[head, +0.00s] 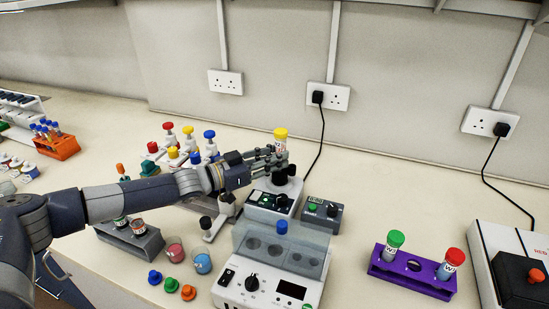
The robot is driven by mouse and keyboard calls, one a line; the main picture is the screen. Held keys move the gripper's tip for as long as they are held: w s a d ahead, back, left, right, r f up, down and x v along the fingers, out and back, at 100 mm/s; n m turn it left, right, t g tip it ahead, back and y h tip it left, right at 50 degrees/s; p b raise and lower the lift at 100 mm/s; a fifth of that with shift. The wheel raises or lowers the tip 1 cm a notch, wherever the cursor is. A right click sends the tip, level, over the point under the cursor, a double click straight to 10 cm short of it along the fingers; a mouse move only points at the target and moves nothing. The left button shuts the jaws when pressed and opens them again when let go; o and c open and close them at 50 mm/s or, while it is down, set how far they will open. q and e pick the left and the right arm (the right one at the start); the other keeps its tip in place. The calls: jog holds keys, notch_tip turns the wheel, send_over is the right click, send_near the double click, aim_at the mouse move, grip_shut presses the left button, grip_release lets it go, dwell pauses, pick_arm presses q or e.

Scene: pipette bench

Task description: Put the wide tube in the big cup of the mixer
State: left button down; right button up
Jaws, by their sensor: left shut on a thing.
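The wide tube (280,143) has a yellow cap and a white label and stands about upright. My left gripper (277,158) is shut on it, reaching in from the left, and its fingers hide the tube's lower part. The mixer (263,199) is a small white device with a green button and a black knob, at the middle of the bench. Its black cup (280,178) is directly below the tube in the picture. I cannot tell whether the tube's lower end touches the cup. My right gripper is out of view.
A dark control box (322,214) stands right of the mixer. A white device with a clear lid (281,245) is in front. A purple rack (411,272) holds two capped tubes at the right. A rack with colored-top bottles (172,157) stands behind my left arm. Bench space behind the purple rack is clear.

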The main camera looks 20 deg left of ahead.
pick_arm(q)
jog(key=c, duration=1.3)
grip_release()
jog(key=shift+s+f, duration=0.1)
jog(key=shift+f, duration=0.35)
notch_tip(320, 180, up, 11)
jog(key=shift+f, duration=0.1)
